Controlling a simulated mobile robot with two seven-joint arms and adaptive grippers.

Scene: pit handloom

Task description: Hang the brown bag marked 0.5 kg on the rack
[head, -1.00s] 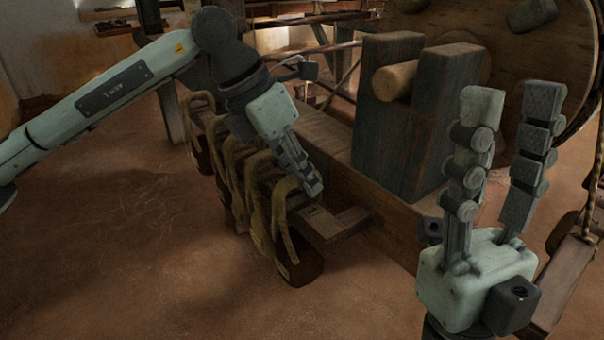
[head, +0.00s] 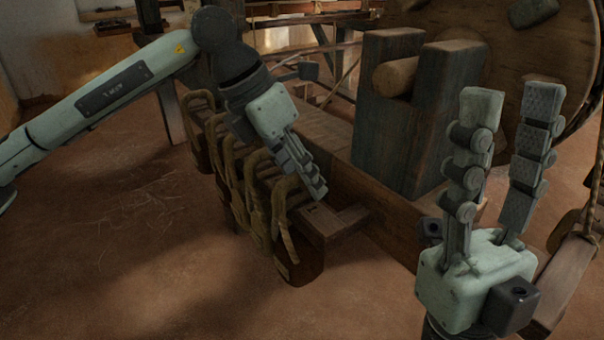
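Several brown bags with rope loops hang in a row along the low wooden rack (head: 335,222). The nearest bag (head: 303,265) hangs at the rack's front end, with its rope loop (head: 281,205) upright over the edge. A small mark on it is too small to read, so I cannot tell which bag is marked 0.5 kg. My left gripper (head: 319,190) points down over the front end of the rack, right beside this loop. Its fingers are seen edge-on and close together; whether they hold anything is hidden. My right gripper (head: 510,100) is open and empty, fingers pointing up.
Two dark wooden posts (head: 390,115) with a round beam (head: 394,78) between them stand right of the rack. A large wooden disc (head: 500,60) is behind my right gripper. The earth floor (head: 110,240) at left is clear.

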